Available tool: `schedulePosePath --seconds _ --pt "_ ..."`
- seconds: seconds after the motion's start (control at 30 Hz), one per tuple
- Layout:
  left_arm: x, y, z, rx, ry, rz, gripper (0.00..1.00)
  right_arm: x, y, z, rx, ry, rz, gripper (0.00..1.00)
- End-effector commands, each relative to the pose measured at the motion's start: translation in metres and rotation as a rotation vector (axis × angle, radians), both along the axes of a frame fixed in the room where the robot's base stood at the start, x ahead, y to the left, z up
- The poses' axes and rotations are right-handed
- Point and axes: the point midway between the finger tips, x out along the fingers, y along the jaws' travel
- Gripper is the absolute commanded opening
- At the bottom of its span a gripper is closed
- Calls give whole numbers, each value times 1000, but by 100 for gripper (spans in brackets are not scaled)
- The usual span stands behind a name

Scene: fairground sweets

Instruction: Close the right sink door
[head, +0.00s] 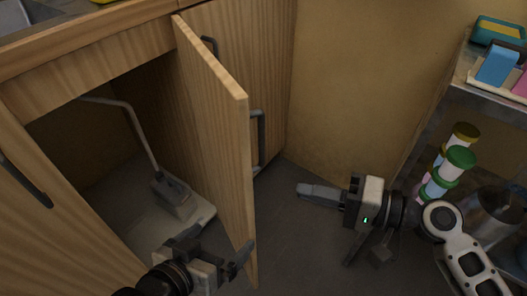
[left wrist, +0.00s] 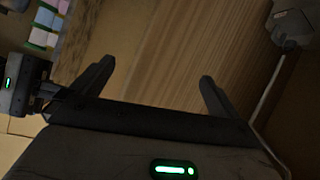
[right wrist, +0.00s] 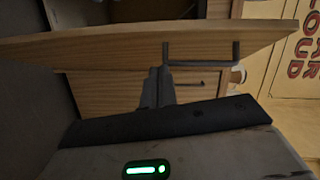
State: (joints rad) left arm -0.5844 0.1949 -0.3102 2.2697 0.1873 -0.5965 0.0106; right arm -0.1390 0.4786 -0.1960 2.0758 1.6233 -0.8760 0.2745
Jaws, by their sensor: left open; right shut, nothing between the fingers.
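The right sink door (head: 215,115) is a light wood panel standing open, swung well out from the cabinet. It carries a grey bar handle (head: 261,140) on its outer face. My left gripper (head: 216,245) is open near the door's lower inner side, and the wood panel fills the space beyond its fingers in the left wrist view (left wrist: 155,82). I cannot tell whether it touches the door. My right gripper (head: 318,192) is shut and empty, apart from the door on its outer side. The door's outer face and handle (right wrist: 200,62) show ahead of the right fingers (right wrist: 156,88).
The open sink cupboard holds a grey pipe with a boxy base (head: 172,192). A left door with a dark handle (head: 24,180) is beside the opening. A shelf at the right carries colored jars (head: 459,160) and a metal pot (head: 490,215) is near. Floor between door and right gripper is clear.

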Motion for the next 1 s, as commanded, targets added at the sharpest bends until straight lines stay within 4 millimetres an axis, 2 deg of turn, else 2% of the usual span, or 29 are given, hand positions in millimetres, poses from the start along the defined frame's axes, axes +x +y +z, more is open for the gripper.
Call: schedulePosePath --seconds 0.03,0.1,0.23,0.37,0.73,1.0 --pt "1 1 0 5 7 0 100 4 -4 15 50 29 24 0" --pt "1 1 -1 8 12 0 100 6 -8 29 113 65 53 0" --pt "1 1 -1 9 14 0 100 8 -10 44 175 99 82 0" --pt "2 1 -1 9 14 0 100 11 1 46 188 105 88 0" --pt "1 2 -3 13 25 2 100 29 64 47 188 103 87 0" --pt "1 2 -6 16 33 2 100 35 83 45 185 104 85 0"
